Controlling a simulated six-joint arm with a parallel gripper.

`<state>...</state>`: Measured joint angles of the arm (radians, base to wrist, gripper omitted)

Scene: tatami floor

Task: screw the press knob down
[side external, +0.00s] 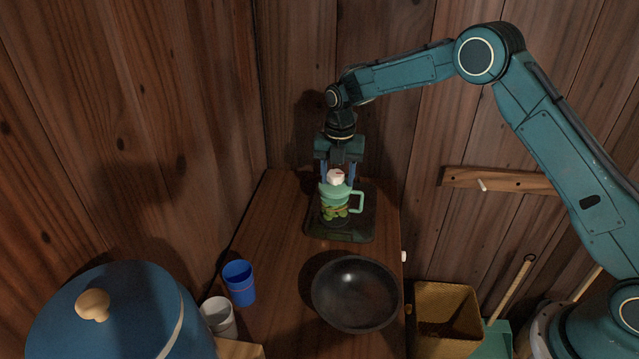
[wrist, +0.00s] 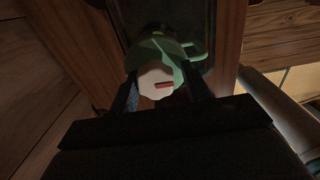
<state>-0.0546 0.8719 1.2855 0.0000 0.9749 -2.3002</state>
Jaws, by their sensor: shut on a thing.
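The press knob (side external: 336,176) is a small whitish cap on top of a green jar with a side handle (side external: 333,199). In the wrist view the knob (wrist: 157,83) is pale with a red mark on it. The jar (wrist: 160,47) stands upright and has dark green and brownish contents. My gripper (side external: 338,178) points straight down over the jar, with its fingers on both sides of the knob. In the wrist view my gripper (wrist: 163,92) is shut on the knob. The exact contact of the fingertips is hard to see in the dim light.
The jar stands on a dark tray (side external: 358,228) on a narrow wooden table. In front are a black bowl (side external: 355,292), a blue cup (side external: 239,283) and a grey cup (side external: 218,317). A large blue lidded container (side external: 130,310) stands front left. Wooden walls rise close behind and left.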

